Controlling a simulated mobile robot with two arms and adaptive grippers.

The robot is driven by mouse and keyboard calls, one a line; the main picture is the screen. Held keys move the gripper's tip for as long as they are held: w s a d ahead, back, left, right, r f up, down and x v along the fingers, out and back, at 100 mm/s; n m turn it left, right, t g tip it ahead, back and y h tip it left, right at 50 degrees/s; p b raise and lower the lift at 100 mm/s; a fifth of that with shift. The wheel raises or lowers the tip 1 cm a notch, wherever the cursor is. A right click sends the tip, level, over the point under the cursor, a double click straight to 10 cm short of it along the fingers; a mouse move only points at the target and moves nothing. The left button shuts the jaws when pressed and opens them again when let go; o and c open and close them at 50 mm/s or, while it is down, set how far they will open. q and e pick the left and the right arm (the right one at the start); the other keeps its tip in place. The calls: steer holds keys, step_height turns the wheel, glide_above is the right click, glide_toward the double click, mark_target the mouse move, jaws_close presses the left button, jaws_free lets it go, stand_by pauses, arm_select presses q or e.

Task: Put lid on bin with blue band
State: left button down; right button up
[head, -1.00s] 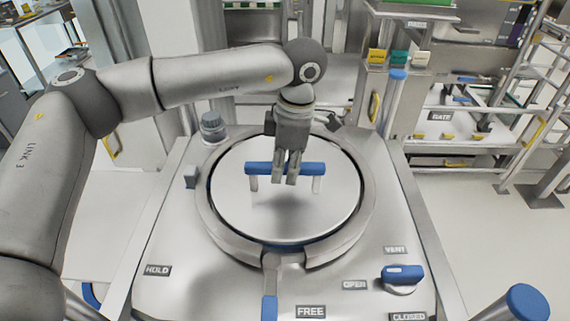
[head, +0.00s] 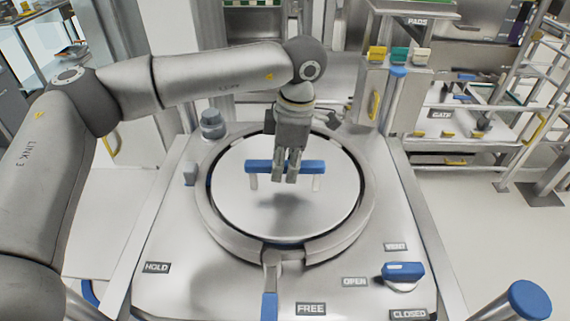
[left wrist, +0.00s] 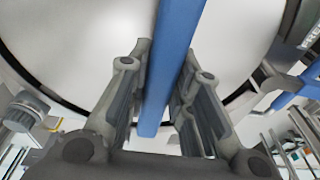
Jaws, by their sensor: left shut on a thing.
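The round silver lid (head: 245,208) lies level at the clamp ring (head: 215,225) in the middle of the console. Its blue bar handle (head: 312,166) stands on two pale posts. My left gripper (head: 285,178) points down and is shut on the middle of this handle. In the left wrist view the handle (left wrist: 176,50) runs between both fingers (left wrist: 164,70). A thin strip of blue band (head: 285,245) shows under the lid's front edge. The lid hides the rest of the bin, and I cannot tell whether the lid touches its rim. My right gripper is not in view.
A blue lever (head: 270,305) extends from the ring's front near the FREE label. A blue knob (head: 403,271) sits at front right by OPEN, VENT and CLOSED. A grey knob (head: 212,123) stands at back left. Blue-capped posts (head: 528,300) rise on the right.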

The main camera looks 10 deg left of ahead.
arm_select(q)
steer(key=shift+r, duration=0.1)
steer(key=c, duration=1.2)
jaws_free()
steer(key=shift+s, duration=0.1)
steer(key=shift+f, duration=0.25)
step_height(320, 180, up, 12)
steer(key=d, duration=0.1)
steer(key=shift+d+r, duration=0.15)
steer(key=shift+d, duration=0.05)
